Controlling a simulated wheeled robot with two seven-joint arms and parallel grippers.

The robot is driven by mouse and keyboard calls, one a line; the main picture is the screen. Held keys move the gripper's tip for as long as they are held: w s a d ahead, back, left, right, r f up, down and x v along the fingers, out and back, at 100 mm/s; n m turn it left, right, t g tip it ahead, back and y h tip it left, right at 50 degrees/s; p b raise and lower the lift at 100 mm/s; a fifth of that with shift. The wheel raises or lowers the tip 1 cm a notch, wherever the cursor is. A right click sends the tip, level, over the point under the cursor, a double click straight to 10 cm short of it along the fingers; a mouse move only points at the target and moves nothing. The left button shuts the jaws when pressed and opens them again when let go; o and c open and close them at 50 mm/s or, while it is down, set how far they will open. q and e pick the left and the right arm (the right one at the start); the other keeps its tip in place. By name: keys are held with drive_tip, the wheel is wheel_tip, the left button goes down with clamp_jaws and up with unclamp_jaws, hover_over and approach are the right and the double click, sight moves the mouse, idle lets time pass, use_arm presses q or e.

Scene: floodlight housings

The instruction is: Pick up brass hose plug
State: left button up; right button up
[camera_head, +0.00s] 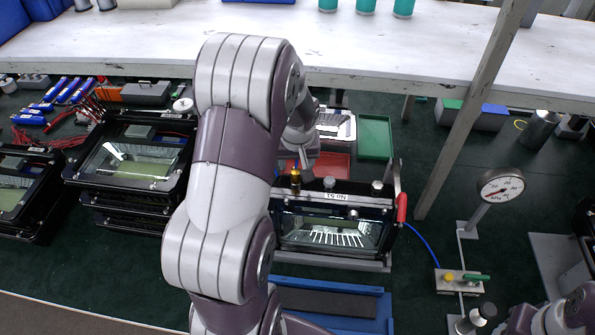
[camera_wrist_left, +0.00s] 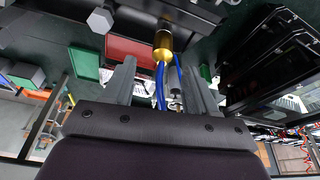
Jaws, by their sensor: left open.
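The brass hose plug (camera_head: 295,181) stands upright at the left end of the top edge of the black floodlight housing (camera_head: 338,236). In the left wrist view the brass plug (camera_wrist_left: 163,41) lies just ahead of the gap between my fingertips, with blue hose running from it back between the fingers. My left gripper (camera_wrist_left: 160,72) is open, one finger on each side of the hose, and holds nothing. In the head view my left arm largely hides that gripper. The right gripper does not show.
A dial gauge (camera_head: 502,187) stands to the right, beside a valve block (camera_head: 458,281). Stacked housings (camera_head: 133,162) stand to the left. A red tray (camera_head: 325,166) and green tray (camera_head: 375,138) lie behind, below the white shelf (camera_head: 430,60). A slanted post (camera_head: 470,110) rises at right.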

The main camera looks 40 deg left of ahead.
sight(296, 170)
use_arm(q)
drive_tip(key=x, duration=0.1)
drive_tip(key=p+x, duration=0.1)
drive_tip(key=x, duration=0.2)
drive_tip(key=shift+s+f, duration=0.25)
drive_tip(key=shift+w+f, duration=0.2)
drive_tip(key=shift+f, duration=0.1)
clamp_jaws()
drive_tip(key=shift+r, duration=0.1)
